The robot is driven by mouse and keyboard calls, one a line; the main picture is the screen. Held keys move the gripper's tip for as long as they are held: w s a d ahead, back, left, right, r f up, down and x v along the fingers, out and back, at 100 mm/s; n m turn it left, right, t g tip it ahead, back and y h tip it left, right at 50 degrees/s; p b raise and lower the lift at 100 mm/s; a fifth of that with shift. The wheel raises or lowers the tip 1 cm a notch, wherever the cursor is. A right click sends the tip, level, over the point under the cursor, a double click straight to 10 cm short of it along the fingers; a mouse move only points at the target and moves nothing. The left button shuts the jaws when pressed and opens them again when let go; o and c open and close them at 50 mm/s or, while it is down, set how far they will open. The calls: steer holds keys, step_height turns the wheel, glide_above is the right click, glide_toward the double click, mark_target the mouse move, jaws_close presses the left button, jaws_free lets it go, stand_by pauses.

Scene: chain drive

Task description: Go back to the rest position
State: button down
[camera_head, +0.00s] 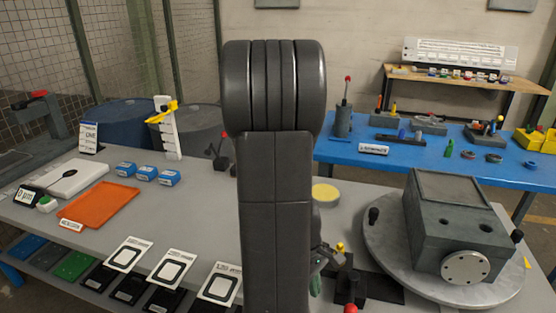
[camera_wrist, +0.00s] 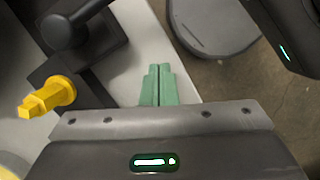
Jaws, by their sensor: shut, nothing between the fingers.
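My gripper (camera_wrist: 158,85) shows in the wrist view as two green fingers pressed together, with nothing between them. The fingertips are over the edge of the grey table (camera_wrist: 165,22), with the floor beyond. In the camera_head view my dark arm stands upright in the middle and hides much of the table behind it. My gripper is mostly hidden there, low and just right of the arm. A yellow stepped peg (camera_wrist: 48,97) is left of the fingers in the wrist view, apart from them, by a black fixture with a round knob (camera_wrist: 62,30).
A grey gearbox-like block (camera_head: 455,225) sits on a round turntable (camera_head: 385,262) at right. An orange tray (camera_head: 98,203), blue boxes (camera_head: 147,173) and several black-and-white cards (camera_head: 172,268) are at left. A blue bench (camera_head: 400,157) with tools stands behind. A red-knobbed lever (camera_head: 351,309) is near the front.

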steer(key=w+m+p, duration=0.1)
steer(key=w+m, duration=0.1)
steer(key=w+m+y, duration=0.1)
steer(key=w+m, duration=0.2)
steer(key=w+m+p, duration=0.1)
steer(key=w+m, duration=0.2)
steer(key=shift+d+r+g+y+p, duration=0.1)
steer(key=shift+d+g+y+p, duration=0.2)
steer(key=shift+g+y, duration=0.1)
steer(key=shift+w+d+m, duration=0.25)
steer(key=shift+w+m, duration=0.35)
steer(key=shift+m, duration=0.3)
